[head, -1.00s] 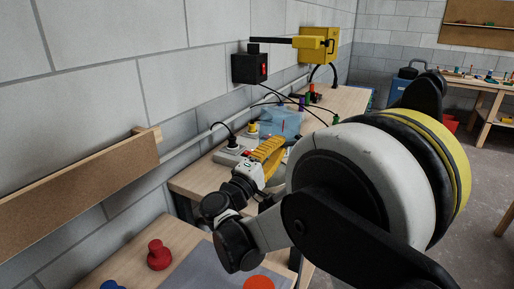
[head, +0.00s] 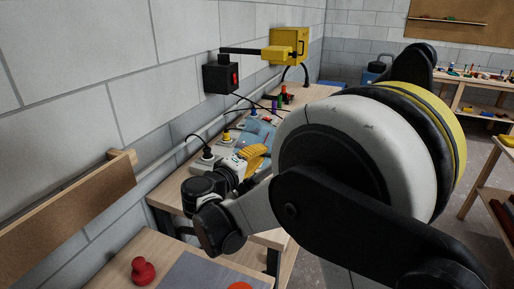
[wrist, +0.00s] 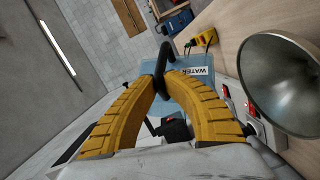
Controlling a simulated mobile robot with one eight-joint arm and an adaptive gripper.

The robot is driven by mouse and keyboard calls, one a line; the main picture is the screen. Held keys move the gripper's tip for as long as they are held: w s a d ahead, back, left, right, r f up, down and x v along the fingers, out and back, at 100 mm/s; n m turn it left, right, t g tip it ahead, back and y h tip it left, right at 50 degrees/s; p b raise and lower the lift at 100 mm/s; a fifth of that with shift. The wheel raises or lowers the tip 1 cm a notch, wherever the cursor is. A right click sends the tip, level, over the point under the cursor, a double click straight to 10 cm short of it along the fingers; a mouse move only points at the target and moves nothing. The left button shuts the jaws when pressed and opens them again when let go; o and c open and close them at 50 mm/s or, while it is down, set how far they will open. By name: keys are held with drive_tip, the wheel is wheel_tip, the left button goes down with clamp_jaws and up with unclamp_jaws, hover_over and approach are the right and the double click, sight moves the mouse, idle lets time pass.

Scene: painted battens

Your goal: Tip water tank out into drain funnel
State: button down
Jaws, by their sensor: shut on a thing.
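The water tank is pale blue and see-through, with a "WATER" label and a black handle; it shows in the wrist view (wrist: 203,78) and behind my gripper in the head view (head: 262,131). My gripper (wrist: 165,80) has its yellow ribbed fingers shut on the tank's black handle; it also shows in the head view (head: 256,155). A grey metal funnel (wrist: 285,85) stands right of the tank in the wrist view, its wide mouth apart from the tank. I cannot make out the funnel in the head view, where my arm hides much of the bench.
A power strip (wrist: 252,122) with a red switch and plugs lies close to the tank and funnel. A black switch box (head: 221,77) and yellow box (head: 289,45) are on the wall. A red knob (head: 143,270) sits on the near bench. Floor is open at right.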

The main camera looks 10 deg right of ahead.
drive_tip(key=y+p, duration=0.1)
drive_tip(key=p, duration=0.1)
drive_tip(key=d+m+g+y+p, duration=0.1)
drive_tip(key=p, duration=0.1)
drive_tip(key=d+r+m+g+y+p, duration=0.1)
drive_tip(key=p, duration=0.2)
drive_tip(key=shift+w+y, duration=0.25)
drive_tip(key=shift+y, duration=0.05)
drive_tip(key=y+p, duration=0.1)
drive_tip(key=d+m+g+y+p, duration=0.1)
drive_tip(key=p, duration=0.1)
drive_tip(key=shift+w+f+g, duration=0.1)
drive_tip(key=shift+f+g, duration=0.05)
drive_tip(key=shift+g, duration=0.15)
drive_tip(key=y+p, duration=0.1)
drive_tip(key=g+y+p, duration=0.1)
drive_tip(key=shift+d+f+m+y, duration=0.15)
drive_tip(key=shift+d+m+y, duration=0.05)
drive_tip(key=shift+m+y, duration=0.2)
drive_tip(key=shift+w+a+f+y+p, duration=0.1)
drive_tip(key=shift+f+y+p, duration=0.15)
drive_tip(key=shift+y, duration=0.55)
